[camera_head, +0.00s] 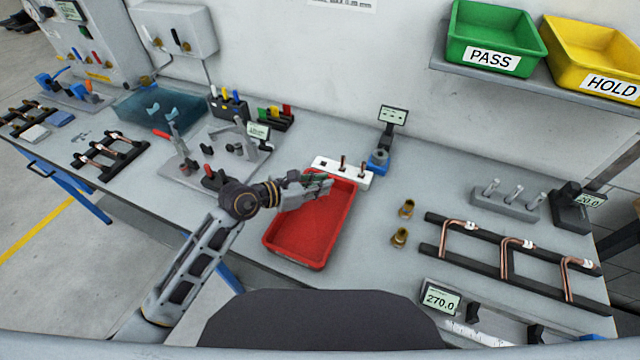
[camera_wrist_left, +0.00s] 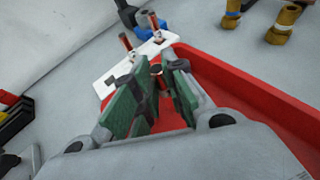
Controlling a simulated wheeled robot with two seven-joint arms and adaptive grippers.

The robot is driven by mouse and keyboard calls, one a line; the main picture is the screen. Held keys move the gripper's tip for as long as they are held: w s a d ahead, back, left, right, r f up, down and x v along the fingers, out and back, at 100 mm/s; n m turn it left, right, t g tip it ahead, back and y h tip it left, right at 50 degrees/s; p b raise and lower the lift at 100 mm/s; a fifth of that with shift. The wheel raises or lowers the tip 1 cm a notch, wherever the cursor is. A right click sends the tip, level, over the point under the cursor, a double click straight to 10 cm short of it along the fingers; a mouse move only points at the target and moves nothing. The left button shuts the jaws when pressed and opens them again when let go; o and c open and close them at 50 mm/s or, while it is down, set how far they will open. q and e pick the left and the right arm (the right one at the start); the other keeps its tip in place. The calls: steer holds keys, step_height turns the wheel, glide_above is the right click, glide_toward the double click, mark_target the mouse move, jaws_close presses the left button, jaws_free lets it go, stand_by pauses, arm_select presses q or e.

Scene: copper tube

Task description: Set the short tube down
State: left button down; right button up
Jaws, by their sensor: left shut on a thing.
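My left gripper (camera_head: 318,183) is over the upper part of the red tray (camera_head: 310,247), close to the white block (camera_head: 325,166). In the left wrist view, its green-padded fingers (camera_wrist_left: 160,90) are shut on a short copper tube (camera_wrist_left: 157,72), whose end shows between them. The fingers hide most of this tube, and I cannot tell whether it touches the tray or the block. Other short copper tubes stand upright in the white block (camera_wrist_left: 104,84). My right gripper is not in view.
A blue device with a display (camera_head: 378,160) stands right of the block. Two brass fittings (camera_head: 400,238) stand right of the tray. A black rack with bent copper tubes (camera_head: 508,262) is at the right. Clamps (camera_head: 210,178) stand left of the gripper. The red tray's floor looks empty.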

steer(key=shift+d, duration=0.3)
arm_select(q)
steer(key=shift+f, duration=0.15)
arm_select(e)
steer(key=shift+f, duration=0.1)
arm_select(q)
steer(key=c, duration=1.5)
jaws_free()
steer(key=shift+o, duration=0.2)
steer(key=shift+a, duration=0.1)
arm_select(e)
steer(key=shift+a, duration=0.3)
arm_select(q)
steer(key=shift+v, duration=1.05)
steer(key=b+v, duration=0.1)
steer(key=v, duration=0.9)
steer(key=shift+b, duration=0.4)
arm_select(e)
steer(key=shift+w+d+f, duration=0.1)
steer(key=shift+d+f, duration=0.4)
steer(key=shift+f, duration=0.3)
